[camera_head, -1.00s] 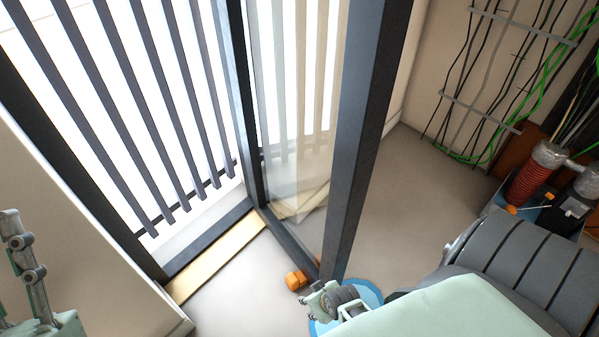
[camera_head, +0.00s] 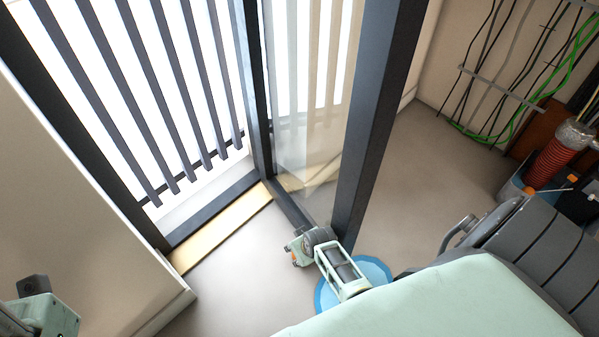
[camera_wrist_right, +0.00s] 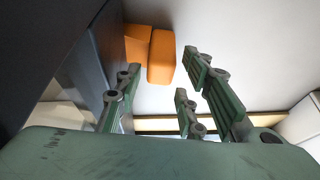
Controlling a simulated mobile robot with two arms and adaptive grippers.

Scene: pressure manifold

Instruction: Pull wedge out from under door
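The orange wedge (camera_wrist_right: 160,57) shows in the right wrist view beside the foot of the dark door frame, just beyond and between my right fingertips. In the head view it is mostly hidden behind my right gripper (camera_head: 294,248); only a small orange bit shows. My right gripper is low by the door's bottom corner, its fingers spread and empty. The glass door (camera_head: 372,130) with its dark frame stands ajar. My left gripper (camera_head: 33,285) is only partly in view at the lower left, so its fingers cannot be read.
A pale wooden threshold strip (camera_head: 220,228) lies at the slatted wall. A blue round base (camera_head: 376,268) is on the floor under my right arm. Cables and a red coiled part (camera_head: 553,160) are at the right. The floor left of the door is clear.

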